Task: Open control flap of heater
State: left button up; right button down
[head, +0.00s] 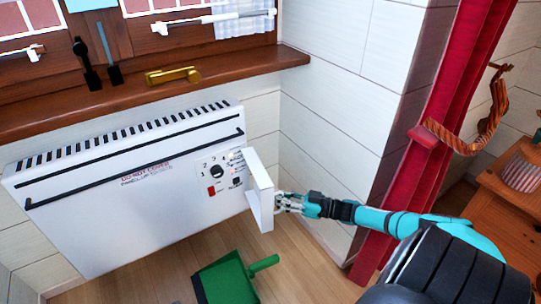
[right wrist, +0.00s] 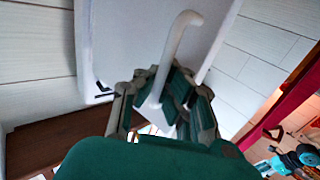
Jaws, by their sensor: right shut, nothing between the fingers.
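The white heater (head: 110,215) is mounted on the wall under the window sill. Its control flap (head: 260,190) stands swung out from the right end. The control panel (head: 222,172) behind it shows, with a black knob (head: 217,172) and a red switch (head: 212,191). My right gripper (head: 280,203) is shut and empty, right beside the flap's outer face; whether it touches is unclear. In the right wrist view its fingers (right wrist: 168,98) are close together next to a white hooked edge (right wrist: 180,45), probably part of the flap. My left gripper is not in view.
A green dustpan (head: 228,282) lies on the wooden floor below the heater. The brown window sill (head: 150,90) juts out above, with a brass handle (head: 173,75). A red curtain (head: 420,150) hangs at the right, near a wooden cabinet (head: 510,210).

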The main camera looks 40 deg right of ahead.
jog(key=c, duration=2.1)
grip_release()
jog(key=shift+s, duration=0.1)
jog(key=o, duration=0.7)
jog(key=shift+s, duration=0.15)
jog(key=shift+r, duration=0.1)
